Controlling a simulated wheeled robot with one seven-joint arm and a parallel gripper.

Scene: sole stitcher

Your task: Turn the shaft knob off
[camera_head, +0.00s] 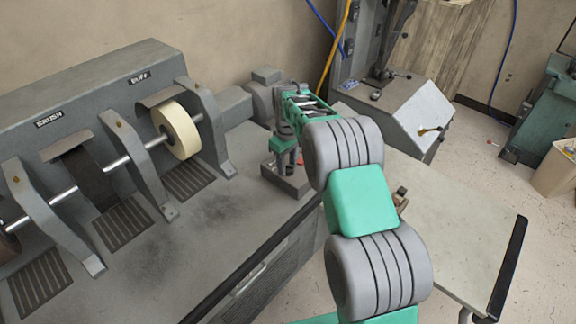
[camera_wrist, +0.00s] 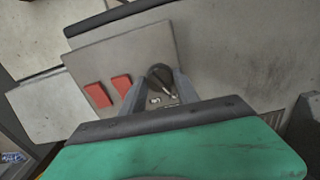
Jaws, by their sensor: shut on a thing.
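The shaft knob (camera_wrist: 161,74) is a small dark round knob on a grey control panel (camera_wrist: 100,60) in the wrist view. My gripper (camera_wrist: 162,86) has its two grey fingers on either side of the knob and is shut on it. A light pointer-like mark shows at the knob's lower side, but its exact setting is hard to read. Two red rectangles (camera_wrist: 98,95) sit on the panel left of the knob. In the head view my gripper is over a small box on the bench, and the knob is hidden.
A grey bench machine with a cream buffing wheel (camera_head: 176,130), shafts and upright brackets stands left of my arm. A sloped grey cabinet (camera_head: 405,110) stands behind, and a pale table (camera_head: 455,215) lies to the right. Open floor shows at far right.

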